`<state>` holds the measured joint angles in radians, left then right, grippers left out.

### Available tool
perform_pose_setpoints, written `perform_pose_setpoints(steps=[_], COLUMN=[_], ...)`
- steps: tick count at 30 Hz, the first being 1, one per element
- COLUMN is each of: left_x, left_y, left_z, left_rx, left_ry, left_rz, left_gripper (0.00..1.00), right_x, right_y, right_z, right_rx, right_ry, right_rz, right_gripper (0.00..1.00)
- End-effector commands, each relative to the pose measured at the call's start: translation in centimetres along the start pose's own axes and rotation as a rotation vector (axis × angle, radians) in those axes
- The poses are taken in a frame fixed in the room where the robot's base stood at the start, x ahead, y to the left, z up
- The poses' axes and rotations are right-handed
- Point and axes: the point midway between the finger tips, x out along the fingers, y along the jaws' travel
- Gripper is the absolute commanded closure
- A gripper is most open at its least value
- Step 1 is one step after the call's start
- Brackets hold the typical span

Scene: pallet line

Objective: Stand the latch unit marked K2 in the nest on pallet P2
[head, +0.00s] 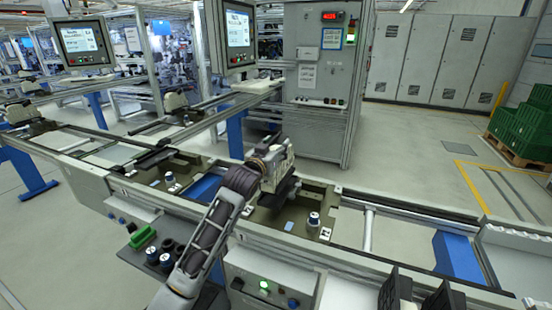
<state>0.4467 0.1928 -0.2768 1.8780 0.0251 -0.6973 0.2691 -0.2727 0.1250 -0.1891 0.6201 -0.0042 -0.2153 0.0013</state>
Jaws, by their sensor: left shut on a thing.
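My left gripper (285,188) is low over the right-hand pallet (329,197) on the near line. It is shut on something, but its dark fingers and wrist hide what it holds. A small round latch unit with a pale top (314,220) stands on this pallet, right of the gripper. A similar unit (169,179) stands on the left-hand pallet (150,171). I cannot read the K2 or P2 marks. My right gripper (420,294) is at the bottom edge, partly cut off, with its two black fingers apart and nothing seen between them.
A dark side tray (130,256) holds a green block (142,238) and several round parts. A control box (268,283) with a lit green button is on the front of the line. A grey cabinet (322,105) stands behind.

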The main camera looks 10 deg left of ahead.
Motion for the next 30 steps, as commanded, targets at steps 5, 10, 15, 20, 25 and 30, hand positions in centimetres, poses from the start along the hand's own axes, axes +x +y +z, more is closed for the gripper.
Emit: perform_pose_setpoints(steps=[5, 10, 15, 20, 25, 30], left_x=[0.0, 0.0, 0.0, 0.0, 0.0, 0.0], left_y=[0.0, 0.0, 0.0, 0.0, 0.0, 0.0], left_z=[-0.1, 0.4, 2.2, 3.5, 3.6, 3.6], left_rx=[0.0, 0.0, 0.001, 0.0, 0.0, 0.0], left_ry=[0.002, 0.0, -0.001, 0.001, 0.003, 0.003], left_rz=[0.0, 0.0, -0.001, 0.0, 0.0, 0.0], left_gripper=[1.0, 1.0, 1.0, 1.0, 1.0, 1.0], right_x=[0.0, -0.1, -0.1, -0.1, -0.1, -0.1], right_y=[0.1, 0.0, -0.2, -0.3, -0.4, -0.4], right_z=[0.2, 0.8, 1.5, 1.9, 1.9, 1.4], right_rx=[-0.001, -0.001, -0.001, -0.001, 0.0, 0.0], right_ry=[-0.002, -0.008, -0.016, -0.021, -0.02, -0.015], right_rz=[0.002, 0.0, -0.002, -0.003, -0.004, -0.004], right_gripper=[0.66, 0.66, 0.66, 0.66, 0.66, 0.66])
